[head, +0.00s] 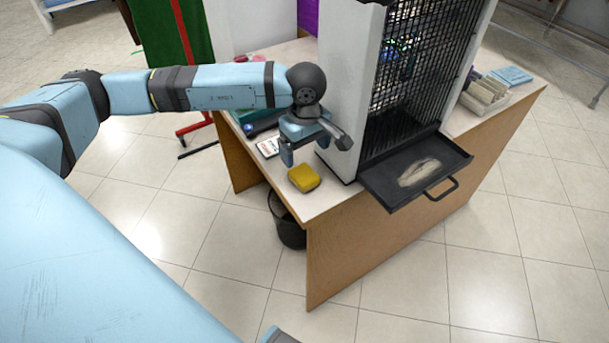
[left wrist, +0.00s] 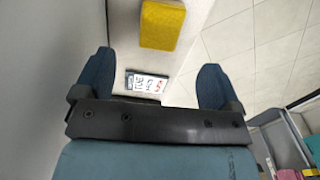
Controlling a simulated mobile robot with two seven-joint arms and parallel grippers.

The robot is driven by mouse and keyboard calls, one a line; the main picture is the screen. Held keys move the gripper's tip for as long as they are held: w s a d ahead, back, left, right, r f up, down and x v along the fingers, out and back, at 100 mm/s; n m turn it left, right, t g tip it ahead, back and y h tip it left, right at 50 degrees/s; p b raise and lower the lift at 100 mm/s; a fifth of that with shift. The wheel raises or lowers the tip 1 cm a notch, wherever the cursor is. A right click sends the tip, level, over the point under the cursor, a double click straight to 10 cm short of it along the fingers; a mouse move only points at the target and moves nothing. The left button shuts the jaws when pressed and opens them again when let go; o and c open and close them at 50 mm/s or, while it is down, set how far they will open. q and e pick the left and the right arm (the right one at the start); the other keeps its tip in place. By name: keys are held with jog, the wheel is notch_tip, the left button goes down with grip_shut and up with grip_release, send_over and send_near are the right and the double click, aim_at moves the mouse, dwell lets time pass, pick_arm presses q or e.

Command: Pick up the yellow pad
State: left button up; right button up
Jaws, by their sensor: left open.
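The yellow pad (head: 304,177) lies on the table near its front left corner, beside the tall dark cage-like unit. In the left wrist view the yellow pad (left wrist: 162,24) is at the top, beyond the fingertips and roughly between them. My left gripper (head: 315,152) is open and empty. It hangs above the table, just behind the pad in the head view, close to the unit's white side panel. Its two blue fingers also show in the left wrist view (left wrist: 153,72), apart from the pad.
A white printed card (head: 268,147) lies left of the pad, near a teal item (head: 258,122). The unit's black drawer tray (head: 418,172) sticks out to the right. A dark bin (head: 289,228) stands on the floor below the table edge.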

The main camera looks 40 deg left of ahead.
aim_at(304, 174)
pick_arm(q)
notch_tip(304, 174, down, 9)
jog(key=shift+a, duration=0.15)
jog(key=c, duration=1)
